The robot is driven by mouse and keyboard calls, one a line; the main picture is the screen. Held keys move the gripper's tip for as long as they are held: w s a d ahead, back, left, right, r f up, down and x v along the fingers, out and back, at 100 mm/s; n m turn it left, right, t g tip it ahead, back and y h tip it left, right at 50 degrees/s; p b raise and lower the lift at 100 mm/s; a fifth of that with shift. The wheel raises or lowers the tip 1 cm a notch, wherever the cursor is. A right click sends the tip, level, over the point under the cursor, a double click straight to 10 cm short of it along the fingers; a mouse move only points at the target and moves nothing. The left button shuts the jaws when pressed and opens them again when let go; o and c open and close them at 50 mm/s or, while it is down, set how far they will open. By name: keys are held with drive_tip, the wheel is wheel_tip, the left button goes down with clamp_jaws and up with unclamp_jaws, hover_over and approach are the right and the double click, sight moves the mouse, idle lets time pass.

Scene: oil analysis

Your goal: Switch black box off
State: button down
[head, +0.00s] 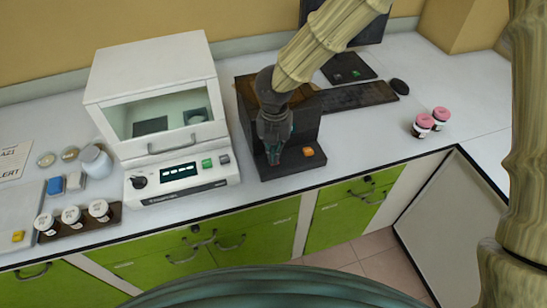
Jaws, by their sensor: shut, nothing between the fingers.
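The black box (306,128) stands on the white counter, right of the white machine. An orange button (308,152) shows on its low front part, at the right. My gripper (274,158) is shut and empty, pointing down in front of the box. Its fingertips are left of the orange button and appear apart from it. I cannot tell whether they touch the box. My gripper and arm hide part of the box's upper and left front.
The white machine (165,187) with a window stands at left. A keyboard (357,97), mouse (399,87) and monitor (360,22) are behind at right. Two pink-lidded jars (423,125) stand at right. White-lidded jars (72,217) stand at far left.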

wheel_tip(320, 180, up, 7)
drive_tip(key=p, duration=0.5)
drive_tip(key=shift+f, duration=0.15)
idle(0.7)
